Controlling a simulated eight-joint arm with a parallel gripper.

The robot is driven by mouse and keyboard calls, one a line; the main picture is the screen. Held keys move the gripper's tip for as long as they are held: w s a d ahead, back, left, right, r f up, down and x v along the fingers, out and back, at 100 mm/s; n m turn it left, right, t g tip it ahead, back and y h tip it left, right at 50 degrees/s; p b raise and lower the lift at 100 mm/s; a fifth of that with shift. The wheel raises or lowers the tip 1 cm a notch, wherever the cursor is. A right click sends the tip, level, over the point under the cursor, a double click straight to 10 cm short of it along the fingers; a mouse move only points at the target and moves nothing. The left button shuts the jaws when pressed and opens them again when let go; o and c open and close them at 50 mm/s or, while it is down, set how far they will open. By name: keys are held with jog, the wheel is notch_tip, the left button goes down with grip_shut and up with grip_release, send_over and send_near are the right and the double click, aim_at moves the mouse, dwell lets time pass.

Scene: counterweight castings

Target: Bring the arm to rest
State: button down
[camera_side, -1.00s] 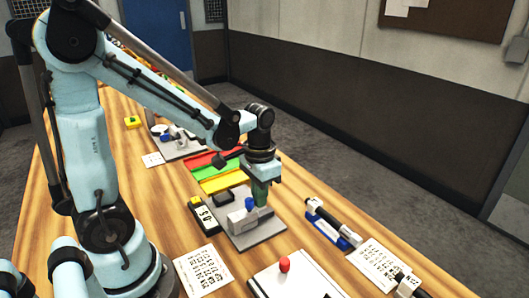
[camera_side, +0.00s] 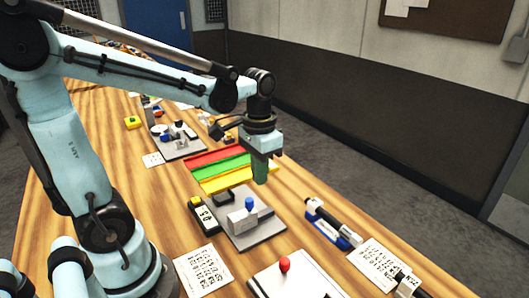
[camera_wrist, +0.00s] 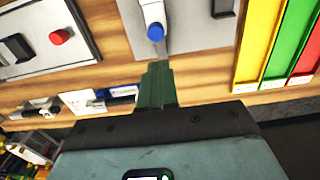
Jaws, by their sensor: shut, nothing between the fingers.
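My gripper (camera_side: 261,172) is shut and empty, its green fingers held together above the table near the coloured strips. In the wrist view the gripper (camera_wrist: 158,70) points toward a grey plate (camera_wrist: 200,25). That plate (camera_side: 262,232) carries a light grey block with a blue knob (camera_side: 249,203), which also shows in the wrist view (camera_wrist: 155,31). The fingers are apart from the block and knob in the side view.
Red (camera_side: 215,158), green (camera_side: 222,167) and yellow (camera_side: 230,182) strips lie behind the plate. A white panel with a red knob (camera_side: 284,264), a dark labelled device (camera_side: 203,215) and a blue holder (camera_side: 327,230) stand nearby. Bare wood lies between them.

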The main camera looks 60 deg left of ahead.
dwell(0.3)
jog(key=d+t, duration=0.1)
jog(key=t, duration=0.1)
jog(key=s+d+r+t, duration=0.1)
jog(key=d+t, duration=0.1)
jog(key=d+r+t, duration=0.1)
jog(key=t, duration=0.2)
jog(key=shift+s+d, duration=0.2)
jog(key=shift+s, duration=0.15)
